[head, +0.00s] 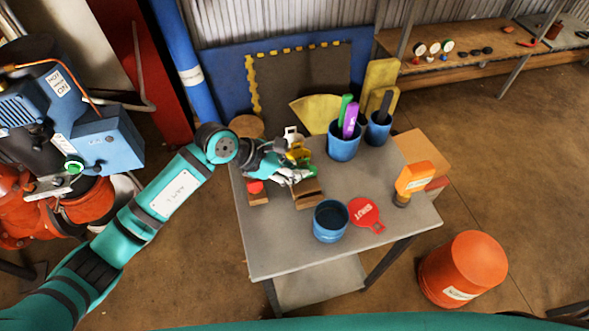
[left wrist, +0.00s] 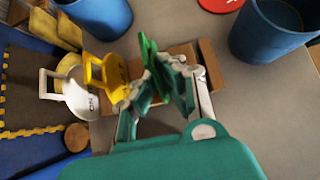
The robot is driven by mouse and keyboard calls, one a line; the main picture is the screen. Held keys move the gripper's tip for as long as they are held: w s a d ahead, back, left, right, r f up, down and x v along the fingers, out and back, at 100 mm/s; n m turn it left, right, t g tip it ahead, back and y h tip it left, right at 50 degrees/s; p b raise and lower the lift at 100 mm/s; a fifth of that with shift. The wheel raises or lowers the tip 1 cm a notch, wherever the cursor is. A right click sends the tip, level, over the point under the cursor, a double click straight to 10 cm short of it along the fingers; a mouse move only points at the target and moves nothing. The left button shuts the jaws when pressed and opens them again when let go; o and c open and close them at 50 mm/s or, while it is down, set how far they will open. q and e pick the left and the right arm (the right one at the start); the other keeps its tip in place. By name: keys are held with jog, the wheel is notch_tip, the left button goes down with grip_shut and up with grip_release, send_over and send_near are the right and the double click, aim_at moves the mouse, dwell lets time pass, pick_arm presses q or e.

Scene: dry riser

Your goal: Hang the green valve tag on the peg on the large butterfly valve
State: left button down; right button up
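The green valve tag (left wrist: 148,52) stands at a brown wooden holder (left wrist: 208,58) in the left wrist view, beside a yellow tag and a white tag. The left gripper (head: 292,174) also shows over the holder in the head view. Red-orange valve or pipe bodies (head: 85,208) stand at far left; I cannot make out the peg. My right gripper is out of view.
The grey table (head: 275,240) also bears a blue cup (head: 331,222), a red round SHUT tag (head: 365,213), an orange tag (head: 414,178) and blue pots with coloured handles at the back. An orange bucket (head: 463,268) stands right. The table's front left is clear.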

aim_at(303, 160)
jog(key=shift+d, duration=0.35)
pick_arm(q)
jog(key=shift+r, duration=0.1)
jog(key=shift+r+p, duration=1.95)
jog(key=shift+r, duration=0.9)
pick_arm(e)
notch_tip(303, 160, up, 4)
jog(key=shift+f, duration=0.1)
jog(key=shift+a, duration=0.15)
